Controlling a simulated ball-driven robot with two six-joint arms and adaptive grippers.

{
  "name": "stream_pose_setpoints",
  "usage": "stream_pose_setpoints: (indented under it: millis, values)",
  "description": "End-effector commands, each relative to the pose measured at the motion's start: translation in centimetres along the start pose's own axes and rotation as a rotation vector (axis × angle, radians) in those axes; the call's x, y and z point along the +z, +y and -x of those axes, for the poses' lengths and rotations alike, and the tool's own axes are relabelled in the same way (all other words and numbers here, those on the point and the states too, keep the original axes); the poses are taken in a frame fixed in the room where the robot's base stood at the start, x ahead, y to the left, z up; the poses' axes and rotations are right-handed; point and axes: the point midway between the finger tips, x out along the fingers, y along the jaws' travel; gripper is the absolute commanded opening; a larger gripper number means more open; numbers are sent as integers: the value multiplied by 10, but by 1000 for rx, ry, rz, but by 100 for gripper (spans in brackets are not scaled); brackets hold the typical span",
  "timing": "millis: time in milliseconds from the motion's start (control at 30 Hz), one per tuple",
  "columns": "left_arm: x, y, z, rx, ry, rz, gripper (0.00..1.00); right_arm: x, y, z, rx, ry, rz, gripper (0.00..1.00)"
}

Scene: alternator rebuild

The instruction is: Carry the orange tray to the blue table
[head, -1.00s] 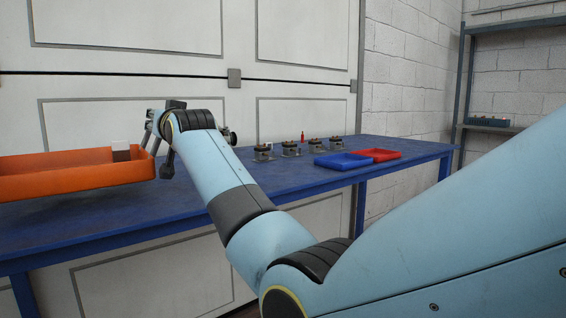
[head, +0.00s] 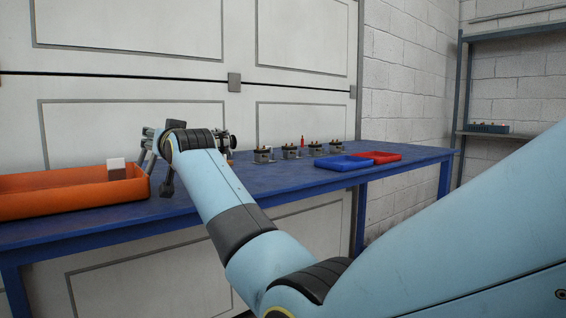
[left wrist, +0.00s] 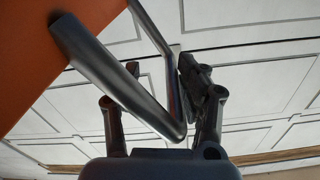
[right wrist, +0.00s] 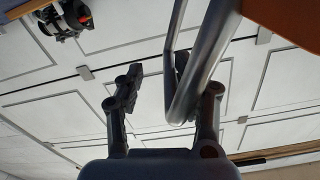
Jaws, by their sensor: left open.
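The orange tray (head: 70,198) appears to rest on the left end of the blue table (head: 260,185). A block with a white top (head: 116,163) is in the tray. My right gripper (head: 148,150) is at the tray's right end. In the right wrist view, that gripper (right wrist: 160,82) is open around the grey bent handle (right wrist: 205,65), with a gap on one side. In the left wrist view, my left gripper (left wrist: 160,85) is open with a grey handle (left wrist: 110,80) between its fingers. The left gripper is outside the head view. An orange tray part (left wrist: 50,50) shows there.
Several metal alternator parts (head: 291,151) stand along the table's back. A blue bin (head: 343,163) and a red bin (head: 380,157) lie to the right. A small red bottle (head: 302,142) stands behind. Bare tabletop lies between the tray and the bins. A shelf (head: 500,131) is far right.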

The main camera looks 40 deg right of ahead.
Motion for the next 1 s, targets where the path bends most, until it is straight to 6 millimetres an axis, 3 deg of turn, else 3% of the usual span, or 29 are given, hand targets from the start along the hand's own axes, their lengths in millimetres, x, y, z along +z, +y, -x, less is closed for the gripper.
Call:
stream_pose_setpoints:
  millis: [33,167,567,1000]
  values:
    - [-3,-2,0,-3,6,-2,57,-5,0,0,-1,9,1,35]
    - [-3,-2,0,-3,6,-3,74,-5,0,0,0,10,2,35]
    - [-1,-1,4,-2,2,-1,74,-3,1,0,1,5,2,35]
    - [2,0,67,0,-2,1,74,-2,1,0,1,3,2,35]
